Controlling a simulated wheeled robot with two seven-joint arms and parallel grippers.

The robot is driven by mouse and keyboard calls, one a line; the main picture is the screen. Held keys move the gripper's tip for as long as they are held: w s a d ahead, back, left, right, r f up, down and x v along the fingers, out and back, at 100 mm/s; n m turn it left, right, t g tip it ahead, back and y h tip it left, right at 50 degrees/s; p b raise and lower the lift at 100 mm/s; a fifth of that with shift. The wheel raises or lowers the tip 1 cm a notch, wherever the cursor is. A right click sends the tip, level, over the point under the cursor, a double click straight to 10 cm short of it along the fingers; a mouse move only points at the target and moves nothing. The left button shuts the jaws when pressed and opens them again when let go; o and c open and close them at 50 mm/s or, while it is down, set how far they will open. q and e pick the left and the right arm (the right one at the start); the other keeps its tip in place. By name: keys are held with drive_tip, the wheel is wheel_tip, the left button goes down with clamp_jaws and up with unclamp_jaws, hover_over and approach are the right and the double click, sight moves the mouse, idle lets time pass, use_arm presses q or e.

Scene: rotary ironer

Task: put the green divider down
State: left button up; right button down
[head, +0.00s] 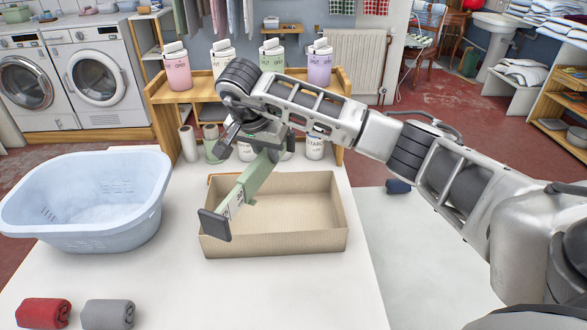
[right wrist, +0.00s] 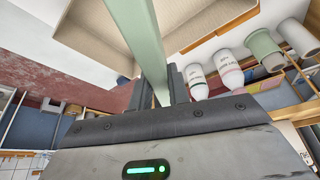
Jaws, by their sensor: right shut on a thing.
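The green divider (head: 258,178) is a long pale green bar with a dark end block, a white printed label near its lower left end. My right gripper (head: 268,150) is shut on it near its upper end. The bar slants down to the left in the head view, across the left part of an open cardboard box (head: 276,244). It looks held above the box; the exact height is hard to tell. In the right wrist view the divider (right wrist: 143,35) runs up from between the fingers (right wrist: 162,88). My left gripper is not in view.
A light blue laundry basket (head: 95,225) stands left of the box. A red roll (head: 43,312) and a grey roll (head: 107,314) lie at the front left. Bottles and a paper roll (head: 188,143) stand behind the box. The white table is clear in front of the box.

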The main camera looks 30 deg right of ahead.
drive_tip(key=w+d+f+m+g, duration=0.1)
drive_tip(key=d+m, duration=0.1)
drive_tip(key=w+d+f+m+g, duration=0.1)
drive_tip(key=d+m, duration=0.1)
drive_tip(key=m, duration=0.1)
drive_tip(key=d+f+m, duration=0.1)
drive_tip(key=d+m, duration=0.1)
drive_tip(key=shift+w+f+m+g+h, duration=0.2)
drive_tip(key=shift+w+m+g+h, duration=0.2)
drive_tip(key=f+m+b, duration=0.1)
drive_tip(key=f, duration=0.2)
drive_tip(key=s+d+f+m+g+b, duration=0.1)
drive_tip(key=f+m+b, duration=0.1)
drive_tip(key=f, duration=0.1)
drive_tip(key=s+d+f+m+g+b, duration=0.1)
drive_tip(key=f+m+b, duration=0.1)
drive_tip(key=f, duration=0.2)
drive_tip(key=shift+s+y, duration=0.2)
drive_tip(key=shift+y, duration=0.1)
drive_tip(key=shift+f+b, duration=0.7)
drive_tip(key=shift+f, duration=0.05)
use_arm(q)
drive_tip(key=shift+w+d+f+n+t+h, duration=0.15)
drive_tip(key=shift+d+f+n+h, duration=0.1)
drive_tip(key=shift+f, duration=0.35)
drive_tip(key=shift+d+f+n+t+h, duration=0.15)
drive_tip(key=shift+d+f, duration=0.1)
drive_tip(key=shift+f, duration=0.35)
use_arm(e)
drive_tip(key=shift+f, duration=0.1)
